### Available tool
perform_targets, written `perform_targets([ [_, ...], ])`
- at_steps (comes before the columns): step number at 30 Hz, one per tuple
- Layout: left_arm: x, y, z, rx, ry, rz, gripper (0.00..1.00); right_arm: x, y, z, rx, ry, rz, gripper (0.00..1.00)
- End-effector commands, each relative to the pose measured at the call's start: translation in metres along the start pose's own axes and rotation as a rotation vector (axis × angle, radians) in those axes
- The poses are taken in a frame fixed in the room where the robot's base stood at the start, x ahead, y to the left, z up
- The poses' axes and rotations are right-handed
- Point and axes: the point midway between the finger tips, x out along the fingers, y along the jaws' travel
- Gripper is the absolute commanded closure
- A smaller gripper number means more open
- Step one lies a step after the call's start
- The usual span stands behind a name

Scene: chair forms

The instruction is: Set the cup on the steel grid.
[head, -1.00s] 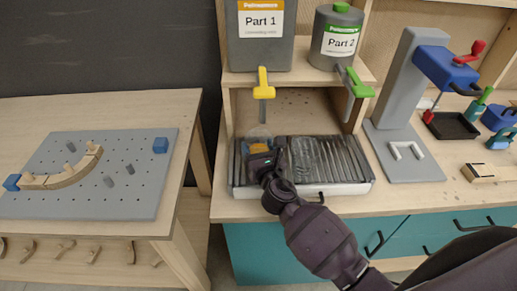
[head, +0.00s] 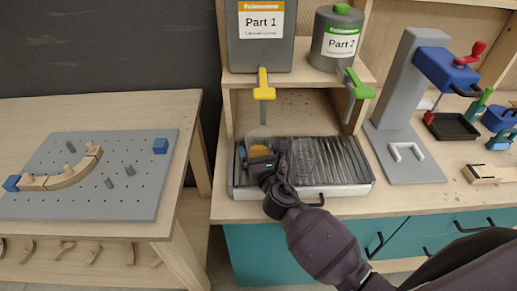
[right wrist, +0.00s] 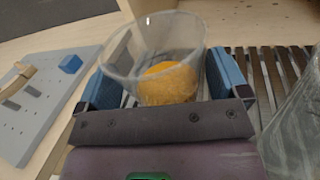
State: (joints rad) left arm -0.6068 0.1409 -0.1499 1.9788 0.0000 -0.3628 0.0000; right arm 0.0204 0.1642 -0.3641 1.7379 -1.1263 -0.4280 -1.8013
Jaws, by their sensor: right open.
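A clear cup (head: 257,138) with orange contents stands upright at the left end of the steel grid (head: 340,160), below the yellow tap. In the right wrist view the cup (right wrist: 125,52) is between the two blue finger pads of my right gripper (right wrist: 168,85). That gripper (head: 261,161) is open around the cup, and small gaps show beside the pads. The cup's base is partly hidden by the gripper, so its contact with the slats is not clearly seen. My left gripper is not in view.
A second clear cup (head: 303,152) stands on the grid just right of my gripper. The yellow tap (head: 264,88) and green tap (head: 357,85) hang above from two containers. A grey press (head: 408,100) stands to the right. The grid's right part is free.

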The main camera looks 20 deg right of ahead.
Motion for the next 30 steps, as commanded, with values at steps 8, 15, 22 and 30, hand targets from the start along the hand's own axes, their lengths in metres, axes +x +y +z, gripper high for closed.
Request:
perform_targets([
  [8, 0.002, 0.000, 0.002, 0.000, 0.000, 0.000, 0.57, -0.054, -0.001, -0.002, 0.000, 0.003, -0.001, 0.07],
  [15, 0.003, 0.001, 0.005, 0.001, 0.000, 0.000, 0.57, -0.092, -0.001, -0.002, 0.000, 0.002, -0.001, 0.07],
  [22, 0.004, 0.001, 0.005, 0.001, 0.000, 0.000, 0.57, -0.109, 0.000, -0.001, 0.001, 0.001, -0.001, 0.07],
  [30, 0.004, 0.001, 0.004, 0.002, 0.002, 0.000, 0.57, -0.110, 0.000, 0.000, 0.000, 0.001, -0.001, 0.07],
])
